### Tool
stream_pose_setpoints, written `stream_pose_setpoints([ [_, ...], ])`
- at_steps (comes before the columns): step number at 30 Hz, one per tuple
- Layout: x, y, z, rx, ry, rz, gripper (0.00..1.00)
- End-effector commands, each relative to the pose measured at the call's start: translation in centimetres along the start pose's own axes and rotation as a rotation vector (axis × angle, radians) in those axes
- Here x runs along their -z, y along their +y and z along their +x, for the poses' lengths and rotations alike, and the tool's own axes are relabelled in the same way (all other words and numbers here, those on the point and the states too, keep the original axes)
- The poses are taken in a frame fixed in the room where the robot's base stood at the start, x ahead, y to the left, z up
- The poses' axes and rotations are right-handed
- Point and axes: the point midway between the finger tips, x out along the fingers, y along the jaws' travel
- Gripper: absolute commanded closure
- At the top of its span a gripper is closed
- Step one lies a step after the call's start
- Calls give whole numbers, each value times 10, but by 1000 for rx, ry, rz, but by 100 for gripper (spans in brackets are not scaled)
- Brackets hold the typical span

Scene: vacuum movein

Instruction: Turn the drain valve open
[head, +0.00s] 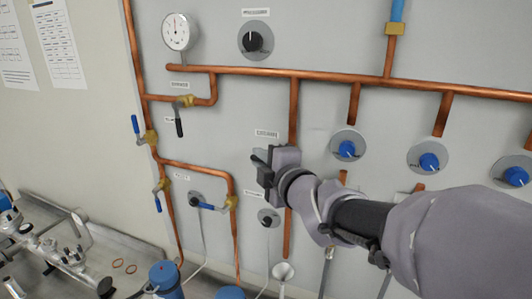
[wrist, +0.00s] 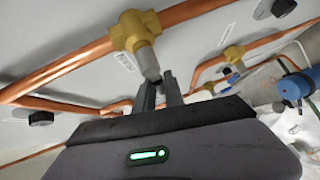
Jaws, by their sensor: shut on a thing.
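In the wrist view, a brass valve (wrist: 135,30) sits on a thick copper pipe. Its short grey handle with a dark end (wrist: 147,62) points toward me. My gripper (wrist: 160,82) has its two fingers at the end of this handle, shut on it. In the head view, my gripper (head: 263,166) is close to the wall panel, just below a small label (head: 267,133) and beside a vertical copper pipe (head: 293,110). My gripper and wrist hide the held valve there. The label is too small to read.
A valve with a dark handle (head: 180,125) and blue-handled valves (head: 137,127) are on pipes at the left. Blue knobs (head: 346,149) line the right. A gauge (head: 179,31) and black knob (head: 253,41) are above. A cluttered bench (head: 120,235) stands lower left.

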Motion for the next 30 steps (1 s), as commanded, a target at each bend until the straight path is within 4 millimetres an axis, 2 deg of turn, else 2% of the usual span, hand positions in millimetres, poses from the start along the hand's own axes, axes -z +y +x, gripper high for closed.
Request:
stream_pose_setpoints([
  [19,0,0,0,17,-4,-18,100],
  [30,-2,-10,0,185,-50,-185,100],
])
